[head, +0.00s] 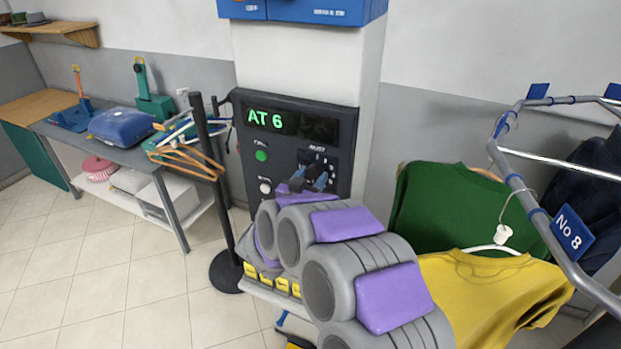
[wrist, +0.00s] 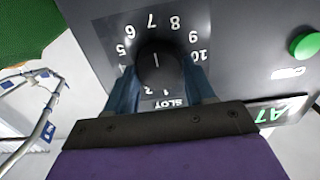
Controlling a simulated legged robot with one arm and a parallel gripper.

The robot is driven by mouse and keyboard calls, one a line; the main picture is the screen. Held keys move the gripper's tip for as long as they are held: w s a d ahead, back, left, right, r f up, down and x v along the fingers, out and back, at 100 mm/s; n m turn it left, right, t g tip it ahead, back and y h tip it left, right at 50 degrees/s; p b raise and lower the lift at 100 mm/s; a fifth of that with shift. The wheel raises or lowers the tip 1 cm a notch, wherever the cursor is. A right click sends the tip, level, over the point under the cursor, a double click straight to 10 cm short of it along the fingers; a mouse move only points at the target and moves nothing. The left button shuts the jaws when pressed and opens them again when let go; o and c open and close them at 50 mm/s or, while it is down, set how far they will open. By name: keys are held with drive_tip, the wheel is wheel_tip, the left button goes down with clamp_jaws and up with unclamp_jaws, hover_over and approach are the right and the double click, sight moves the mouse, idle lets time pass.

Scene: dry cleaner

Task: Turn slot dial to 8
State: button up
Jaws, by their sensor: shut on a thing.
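The black slot dial (wrist: 158,70) sits on the dark control panel, with white numbers around it and a SLOT label below it in the wrist view. Its white mark points up, toward the 7 or between 7 and 8; I cannot tell exactly. My gripper (wrist: 161,89) is shut on the dial, one blue finger on each side. In the head view my gripper (head: 318,178) is at the panel's right part and hides most of the dial. The panel display (head: 278,120) reads "AT 6" in green.
A green button (head: 261,156) and a white button (head: 265,187) are left of the dial. A black post (head: 206,160) stands left of the panel.

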drive_tip(key=shift+c, duration=1.3)
drive_tip(key=shift+a, duration=0.1)
drive_tip(key=m+b, duration=0.2)
drive_tip(key=m, duration=0.2)
drive_tip(key=shift+b, duration=0.35)
drive_tip(key=shift+m+b, duration=0.5)
drive_tip(key=shift+m, duration=0.3)
drive_tip(key=o, duration=1)
